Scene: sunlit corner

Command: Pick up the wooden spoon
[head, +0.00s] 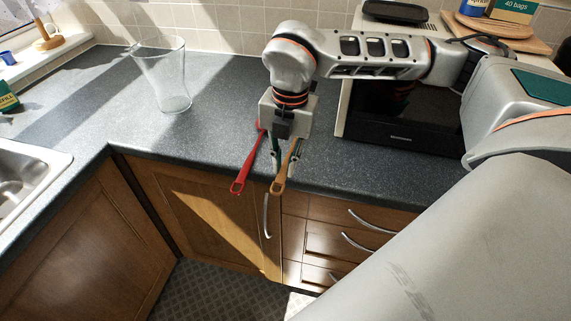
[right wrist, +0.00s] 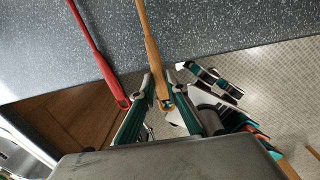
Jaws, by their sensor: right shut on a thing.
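The wooden spoon (head: 285,170) has its handle end sticking out past the front edge of the counter. My right gripper (head: 285,162) is shut on that handle. In the right wrist view the wooden spoon (right wrist: 149,42) runs up from between the fingertips of my right gripper (right wrist: 158,92), across the counter. The spoon's far end is hidden behind my gripper in the head view and out of frame in the wrist view. I cannot tell whether the spoon is clear of the counter.
A red utensil (head: 246,165) lies close on the left, its handle also over the edge. A clear glass vase (head: 165,75) stands on the counter (head: 215,95) at the back left. A black-fronted oven (head: 400,125) stands behind my right arm. A sink (head: 28,172) is at far left.

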